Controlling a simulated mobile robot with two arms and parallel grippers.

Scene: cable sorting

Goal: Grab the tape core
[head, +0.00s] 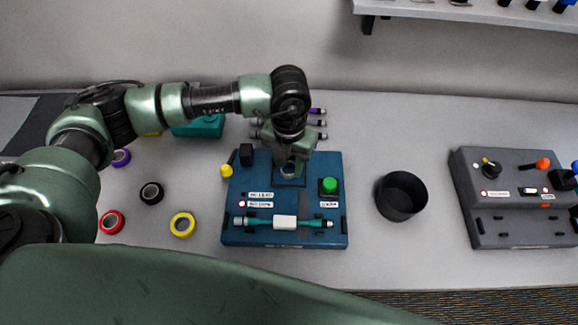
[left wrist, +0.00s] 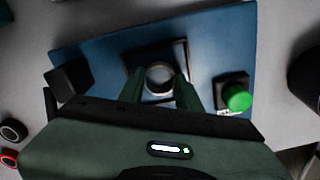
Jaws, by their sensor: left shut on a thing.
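The tape core (left wrist: 160,91) is a small pale ring with a dark edge. In the left wrist view it sits between the two green fingers of my left gripper (left wrist: 160,90), over a square recess in the blue station (left wrist: 95,50). In the head view my left gripper (head: 289,171) reaches down onto the upper middle of the blue station (head: 335,215). It is shut on the tape core, which is mostly hidden there. Whether the core touches the recess floor cannot be told. My right gripper is not in view.
The blue station carries a green button (head: 330,185), a black block (head: 246,154) and a teal cable with a white sleeve (head: 285,222). Red (head: 111,222), black (head: 151,193) and yellow (head: 183,224) tape rolls lie left. A black cup (head: 401,196) and grey panel (head: 510,220) stand right.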

